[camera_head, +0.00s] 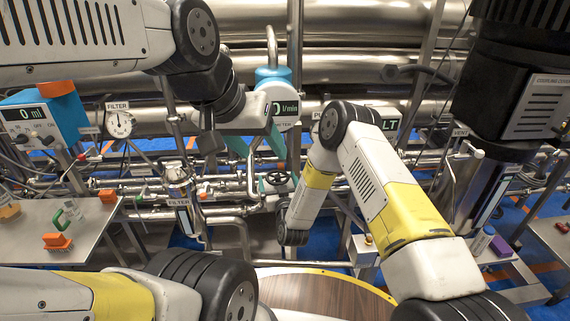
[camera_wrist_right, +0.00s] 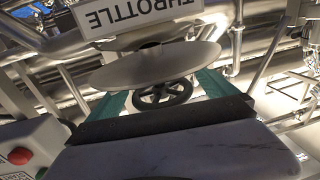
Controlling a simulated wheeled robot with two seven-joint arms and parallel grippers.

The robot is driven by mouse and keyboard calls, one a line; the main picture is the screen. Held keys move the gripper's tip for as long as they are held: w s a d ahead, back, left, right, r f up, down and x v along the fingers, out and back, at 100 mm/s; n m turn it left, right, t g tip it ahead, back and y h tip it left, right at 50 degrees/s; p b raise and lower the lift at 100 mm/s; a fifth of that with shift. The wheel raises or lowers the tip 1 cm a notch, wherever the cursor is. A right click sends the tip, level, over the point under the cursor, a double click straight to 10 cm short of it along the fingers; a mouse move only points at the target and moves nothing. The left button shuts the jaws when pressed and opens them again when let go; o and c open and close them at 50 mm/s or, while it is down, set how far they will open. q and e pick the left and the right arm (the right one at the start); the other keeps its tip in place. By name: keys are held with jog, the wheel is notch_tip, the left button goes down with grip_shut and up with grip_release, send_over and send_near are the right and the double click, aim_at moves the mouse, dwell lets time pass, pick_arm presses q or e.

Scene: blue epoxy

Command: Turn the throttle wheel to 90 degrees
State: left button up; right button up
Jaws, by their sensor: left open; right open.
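The throttle wheel (camera_head: 277,178) is a small black spoked handwheel among the pipes, near the centre of the head view. In the right wrist view the wheel (camera_wrist_right: 162,93) shows between the two teal fingers of my right gripper (camera_wrist_right: 162,86). That gripper is open; I cannot tell whether either finger touches the rim. The right forearm partly hides this gripper in the head view. A pale disc (camera_wrist_right: 155,66) and an upside-down THROTTLE sign (camera_wrist_right: 135,12) show beyond the wheel. My left gripper (camera_head: 262,152) is open, its teal fingers above the wheel.
A flow meter (camera_head: 270,75) stands behind the left gripper. A filter gauge (camera_head: 120,124) is to the left. A side table (camera_head: 60,235) with small orange and green parts is at the left. Pipes crowd the wheel.

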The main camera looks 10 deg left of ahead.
aim_at(272, 175)
jog(key=shift+x, duration=1.7)
jog(key=shift+c, duration=0.5)
jog(key=c, duration=1.3)
jog(key=shift+y, duration=0.3)
jog(key=shift+s+a+n+g+y, duration=0.1)
jog(key=shift+a+n+g+y, duration=0.1)
jog(key=shift+n+g+y, duration=0.75)
jog(key=shift+s+a+n+g+y, duration=0.15)
jog(key=shift+n+g+y, duration=0.55)
jog(key=shift+y, duration=0.1)
jog(key=shift+s+a+n+g+y, duration=0.1)
jog(key=shift+s+n+g+y, duration=0.05)
jog(key=shift+n+g+y, duration=0.6)
jog(key=shift+s+a+n+g+y, duration=0.15)
jog(key=shift+n+g+y, duration=0.4)
jog(key=shift+y, duration=0.35)
